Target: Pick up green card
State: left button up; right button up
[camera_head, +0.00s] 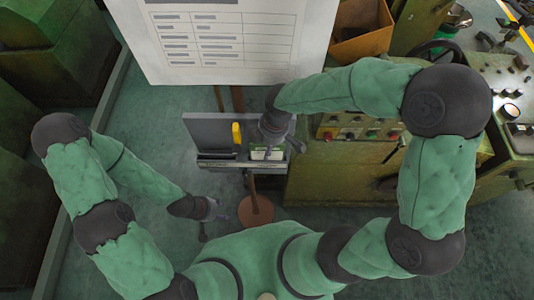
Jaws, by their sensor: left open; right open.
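A small green card (257,154) stands in a slot of the grey metal holder (207,130), toward its right side. Its lower part is hidden by the holder's front rail. My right gripper (279,143) is over the right part of the holder, close above the green card, with its fingers pointing down. I cannot tell whether its fingers touch the card. It is open. My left gripper (206,222) is open and empty, low over the floor, left of the round brown base (256,211) of the stand.
A yellow item (236,134) is on the holder's back plate. A white board with a printed table (230,40) rises behind. A green machine with buttons (340,175) stands close on the right, with an orange-brown bin (362,45) beyond. The floor (160,120) is clear on the left.

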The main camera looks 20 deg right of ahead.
grip_shut()
jog(key=shift+r, duration=0.15)
